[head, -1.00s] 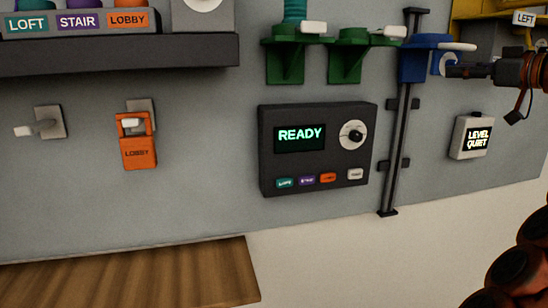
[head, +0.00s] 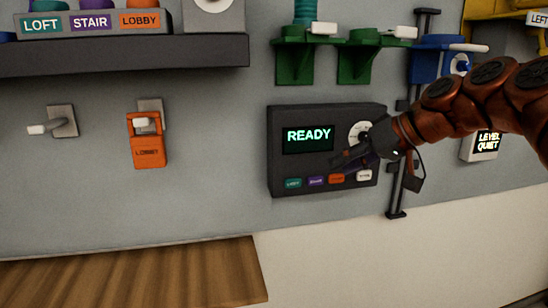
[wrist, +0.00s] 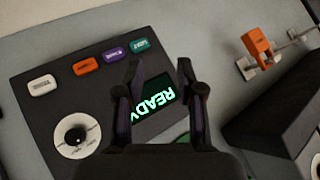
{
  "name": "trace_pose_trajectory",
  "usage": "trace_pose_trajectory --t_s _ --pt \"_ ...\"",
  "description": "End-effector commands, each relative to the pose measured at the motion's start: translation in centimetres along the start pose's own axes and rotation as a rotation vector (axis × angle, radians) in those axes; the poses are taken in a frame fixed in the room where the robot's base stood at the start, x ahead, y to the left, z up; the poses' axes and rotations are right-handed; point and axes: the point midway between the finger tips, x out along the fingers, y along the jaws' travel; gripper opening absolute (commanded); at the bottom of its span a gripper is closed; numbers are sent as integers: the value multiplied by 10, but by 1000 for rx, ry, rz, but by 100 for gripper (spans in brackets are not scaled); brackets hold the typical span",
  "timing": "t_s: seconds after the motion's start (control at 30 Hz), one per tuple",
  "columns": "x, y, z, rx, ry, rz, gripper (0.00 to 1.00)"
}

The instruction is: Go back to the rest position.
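My gripper (head: 343,160) is in front of the lower right part of the dark control panel (head: 275,150) in the head view, with my orange-brown arm reaching in from the right. In the wrist view its two dark fingers (wrist: 160,75) are spread apart with nothing between them. Beyond them is the panel's screen (wrist: 155,100), which reads READY. The panel's white dial (head: 358,132) is partly hidden by my gripper in the head view. It shows whole in the wrist view (wrist: 77,135). I cannot tell how far the fingers are from the panel.
An orange LOBBY tag (head: 149,152) hangs on a wall hook at the left. Green brackets (head: 293,60), a blue bracket (head: 428,62) and a dark vertical rail (head: 396,200) are on the wall. A LEVEL QUIET box (head: 487,145) is behind my arm. A wooden surface (head: 130,275) is below.

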Motion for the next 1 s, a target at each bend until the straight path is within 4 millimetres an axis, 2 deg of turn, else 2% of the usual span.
trace_pose_trajectory --t_s 0.03,0.2,0.47,0.67,0.8,0.9,1.0 --pt "10 -8 18 16 -46 12 38" --pt "37 -23 84 85 -193 70 38" --pt "57 -32 196 180 -401 204 38" --pt "55 -27 286 252 -543 335 38" --pt "45 -20 348 300 -631 437 38" --pt "35 -15 389 332 -685 503 38" --pt "26 -9 422 359 -725 560 38"
